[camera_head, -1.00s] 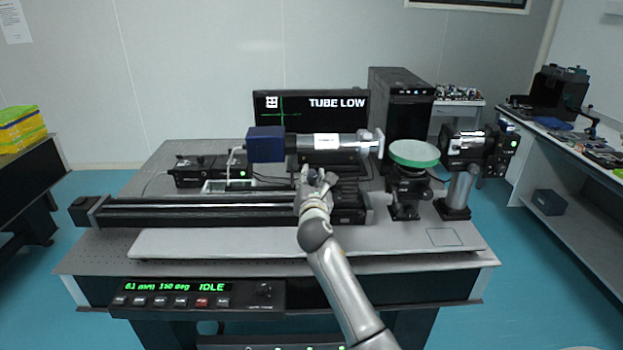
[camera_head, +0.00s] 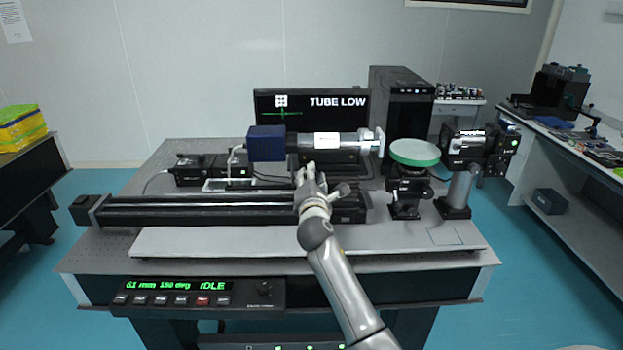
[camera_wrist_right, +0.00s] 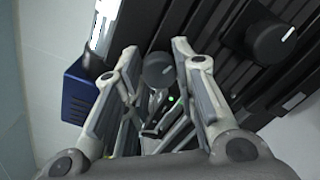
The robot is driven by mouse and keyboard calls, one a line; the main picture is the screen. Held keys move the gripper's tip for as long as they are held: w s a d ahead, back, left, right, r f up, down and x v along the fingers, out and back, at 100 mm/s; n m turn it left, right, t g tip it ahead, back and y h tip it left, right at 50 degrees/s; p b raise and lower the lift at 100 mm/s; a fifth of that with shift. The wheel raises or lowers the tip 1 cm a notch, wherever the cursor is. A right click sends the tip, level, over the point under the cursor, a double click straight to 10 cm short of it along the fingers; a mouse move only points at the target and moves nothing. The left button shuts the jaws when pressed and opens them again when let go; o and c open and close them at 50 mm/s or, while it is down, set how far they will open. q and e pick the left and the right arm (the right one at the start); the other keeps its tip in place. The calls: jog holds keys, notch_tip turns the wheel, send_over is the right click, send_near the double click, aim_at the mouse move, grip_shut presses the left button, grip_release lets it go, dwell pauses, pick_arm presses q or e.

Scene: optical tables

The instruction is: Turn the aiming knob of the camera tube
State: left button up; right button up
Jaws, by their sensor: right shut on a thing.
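The camera tube (camera_head: 346,141), silver with a dark blue box (camera_head: 266,144) at its left end, lies level above the rail. My right gripper (camera_head: 308,172) is just below the tube's middle. In the right wrist view its fingers (camera_wrist_right: 156,52) are shut on a dark round knob (camera_wrist_right: 158,71). The knob is hidden behind the gripper in the head view. A second dark knob (camera_wrist_right: 270,40) with a white mark is to the right in the wrist view. The screen (camera_head: 338,116) reads "TUBE LOW", with a white pattern above a green line. My left gripper is not in view.
A long black rail (camera_head: 200,212) runs in front of the tube. A green-rimmed disc (camera_head: 415,153) on a mount and a black device (camera_head: 470,147) on a post stand to the right. A control panel (camera_head: 197,298) reading "IDLE" is at the table's front.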

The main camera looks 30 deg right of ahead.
jog(key=shift+f, duration=0.1)
dwell(0.3)
jog(key=o, duration=1)
jog(key=shift+o, duration=0.2)
jog(key=v, duration=1.2)
jog(key=shift+s+d, duration=0.1)
